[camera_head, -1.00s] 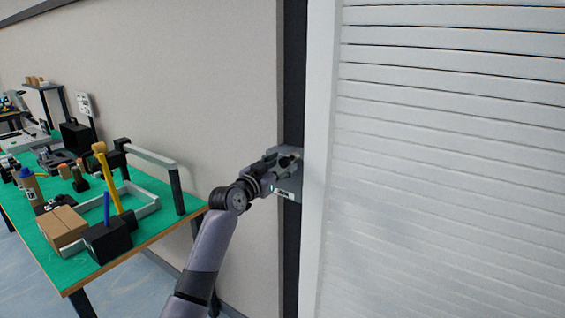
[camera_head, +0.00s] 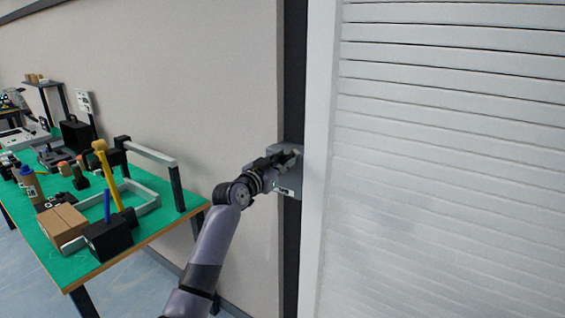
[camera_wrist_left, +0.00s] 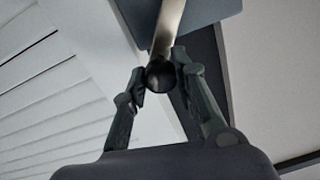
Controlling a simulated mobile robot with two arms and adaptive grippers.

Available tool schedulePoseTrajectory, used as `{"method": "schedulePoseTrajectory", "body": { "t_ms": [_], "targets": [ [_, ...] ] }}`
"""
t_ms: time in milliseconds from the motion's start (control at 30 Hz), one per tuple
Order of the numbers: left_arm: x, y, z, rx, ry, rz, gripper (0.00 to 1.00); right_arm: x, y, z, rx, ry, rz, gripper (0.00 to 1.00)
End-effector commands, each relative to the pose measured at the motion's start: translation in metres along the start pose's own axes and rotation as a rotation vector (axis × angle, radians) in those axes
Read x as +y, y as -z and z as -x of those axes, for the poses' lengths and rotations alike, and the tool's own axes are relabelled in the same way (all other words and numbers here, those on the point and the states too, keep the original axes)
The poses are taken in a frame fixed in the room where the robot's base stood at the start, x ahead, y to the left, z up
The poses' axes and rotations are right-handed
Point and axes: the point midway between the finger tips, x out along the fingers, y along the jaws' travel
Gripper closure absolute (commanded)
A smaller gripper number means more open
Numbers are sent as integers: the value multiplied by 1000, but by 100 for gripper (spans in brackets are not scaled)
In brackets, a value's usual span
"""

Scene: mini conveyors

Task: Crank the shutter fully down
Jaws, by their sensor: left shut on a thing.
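The white slatted shutter (camera_head: 450,180) fills the right of the head view. Its slats reach past the bottom of the picture, so its lower edge is out of view. A grey crank box (camera_head: 289,185) is mounted on the dark post left of the shutter frame. My left gripper (camera_head: 286,158) is at this box. In the left wrist view, my left gripper (camera_wrist_left: 160,82) is shut on the dark round knob (camera_wrist_left: 160,74) of the crank, with a finger on each side. The light metal crank arm (camera_wrist_left: 168,28) runs from the knob to the box. My right gripper is not in view.
A green-topped workbench (camera_head: 150,228) stands at the left with a cardboard box (camera_head: 62,225), a black block holder (camera_head: 108,237) and other tools. A beige wall (camera_head: 200,70) lies behind. The floor left of the bench is clear.

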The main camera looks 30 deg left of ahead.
Motion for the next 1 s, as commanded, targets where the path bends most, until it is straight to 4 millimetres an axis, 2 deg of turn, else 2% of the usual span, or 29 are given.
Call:
{"method": "schedulePoseTrajectory", "body": {
  "t_ms": [167, 733, 1000],
  "targets": [
    [0, 0, 0, 0, 1, 0, 100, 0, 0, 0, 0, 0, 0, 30],
    [-2, 1, 0, -1, 1, 14, 100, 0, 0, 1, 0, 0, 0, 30],
    [-12, 6, 0, -7, 1, 132, 100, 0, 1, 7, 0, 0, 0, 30]
  ]
}}
